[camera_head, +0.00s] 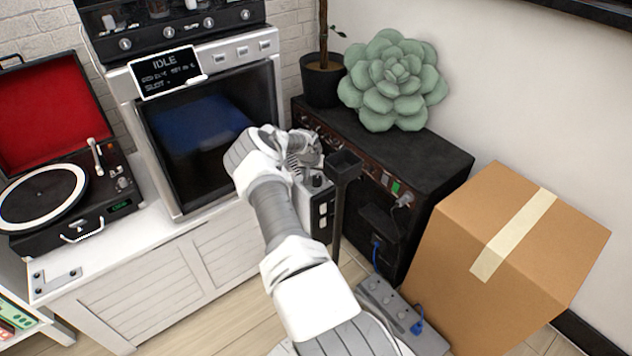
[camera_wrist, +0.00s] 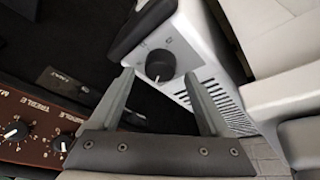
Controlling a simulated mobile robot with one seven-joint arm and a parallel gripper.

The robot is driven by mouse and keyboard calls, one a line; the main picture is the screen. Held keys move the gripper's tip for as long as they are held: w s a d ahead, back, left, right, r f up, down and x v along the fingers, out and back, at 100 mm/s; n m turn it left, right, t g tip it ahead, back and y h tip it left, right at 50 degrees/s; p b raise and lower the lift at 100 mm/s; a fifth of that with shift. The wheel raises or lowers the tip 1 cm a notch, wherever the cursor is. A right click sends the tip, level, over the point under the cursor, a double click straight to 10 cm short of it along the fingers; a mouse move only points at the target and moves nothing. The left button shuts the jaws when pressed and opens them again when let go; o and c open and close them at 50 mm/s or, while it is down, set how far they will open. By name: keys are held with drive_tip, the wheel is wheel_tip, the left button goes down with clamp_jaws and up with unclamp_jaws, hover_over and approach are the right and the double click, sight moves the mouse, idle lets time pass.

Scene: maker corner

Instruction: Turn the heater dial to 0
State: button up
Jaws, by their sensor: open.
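The heater (camera_head: 320,208) is a small pale unit with a vented side, standing in front of the black amplifier cabinet. Its round black dial (camera_wrist: 160,64) shows in the wrist view, on a pale panel, with a light pointer line toward the lower edge of the picture. Small marks beside the dial are too small to read. In the head view the dial (camera_head: 317,181) is a dark knob on the heater's top. My gripper (camera_wrist: 158,76) is open, its two fingers on either side of the dial in the picture. I cannot tell whether they touch it. My arm hides part of the heater in the head view.
The amplifier cabinet (camera_head: 440,165) carries a green succulent cushion (camera_head: 392,85) and a plant pot (camera_head: 322,82). A cardboard box (camera_head: 505,250) stands right. An oven (camera_head: 205,120) and record player (camera_head: 70,190) are left. A power strip (camera_head: 385,303) lies on the floor.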

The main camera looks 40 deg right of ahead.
drive_tip(key=shift+w+d+f, duration=0.15)
drive_tip(key=shift+d+f, duration=0.05)
drive_tip(key=shift+f, duration=0.5)
drive_tip(key=shift+c, duration=0.2)
clamp_jaws()
drive_tip(key=shift+r+n, duration=0.1)
drive_tip(key=shift+n, duration=0.3)
drive_tip(key=n+t, duration=0.1)
drive_tip(key=n, duration=0.1)
drive_tip(key=shift+d+n+y, duration=0.1)
drive_tip(key=shift+n+y, duration=0.2)
drive_tip(key=shift+y, duration=0.1)
drive_tip(key=shift+s+n+t+y, duration=0.1)
drive_tip(key=shift+n+t+y, duration=0.2)
drive_tip(key=shift+n, duration=0.65)
drive_tip(key=shift+s+n+t+y, duration=0.1)
drive_tip(key=shift+n+t+y, duration=0.15)
drive_tip(key=shift+n, duration=0.7)
